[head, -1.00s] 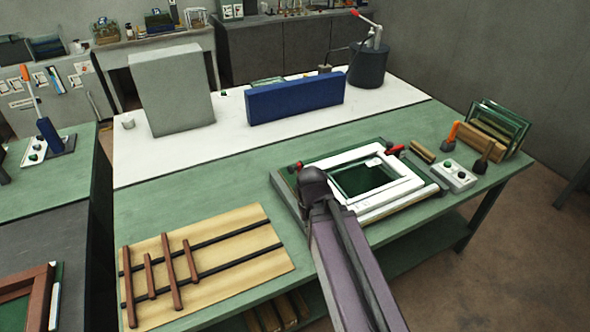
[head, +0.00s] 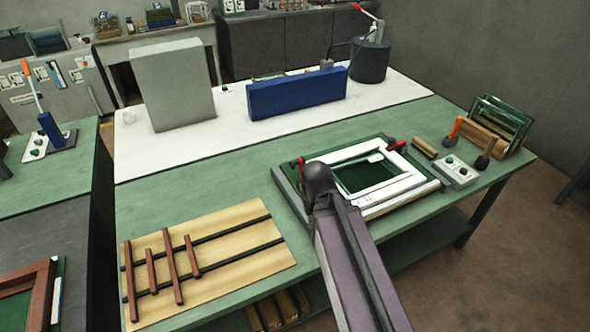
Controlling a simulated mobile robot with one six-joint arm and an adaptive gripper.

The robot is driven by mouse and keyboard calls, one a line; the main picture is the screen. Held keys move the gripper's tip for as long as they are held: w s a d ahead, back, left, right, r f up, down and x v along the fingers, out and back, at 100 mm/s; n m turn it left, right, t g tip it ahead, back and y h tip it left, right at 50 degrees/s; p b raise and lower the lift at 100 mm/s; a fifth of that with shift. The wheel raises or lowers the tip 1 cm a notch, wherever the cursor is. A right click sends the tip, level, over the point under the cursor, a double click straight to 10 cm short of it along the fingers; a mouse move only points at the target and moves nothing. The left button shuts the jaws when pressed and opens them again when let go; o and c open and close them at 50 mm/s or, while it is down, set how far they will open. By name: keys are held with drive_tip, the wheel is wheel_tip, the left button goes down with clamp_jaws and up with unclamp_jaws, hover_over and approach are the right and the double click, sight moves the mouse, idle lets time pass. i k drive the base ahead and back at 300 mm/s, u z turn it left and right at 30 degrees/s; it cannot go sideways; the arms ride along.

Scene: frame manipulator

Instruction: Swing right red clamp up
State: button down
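The right red clamp (head: 394,144) is at the far right corner of the white frame (head: 402,187), on a dark green base on the bench. Its handle looks low and tilted; its exact angle is too small to tell. The left red clamp (head: 299,162) is at the fixture's far left corner, close behind the dark rounded joint of my arm. My arm crosses the near left part of the fixture and hides it. My gripper does not show.
A wooden block (head: 424,148), a switch box (head: 456,171) and an orange-handled tool (head: 455,129) stand close right of the fixture. A blue block (head: 297,96) stands behind it. A board with wooden strips (head: 235,218) lies left. Green bench surface (head: 215,160) is clear between.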

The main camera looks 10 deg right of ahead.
sight(392, 145)
drive_tip(key=k, duration=1.35)
drive_tip(key=z, duration=0.45)
drive_tip(key=i, duration=1.85)
drive_tip(key=z, duration=0.3)
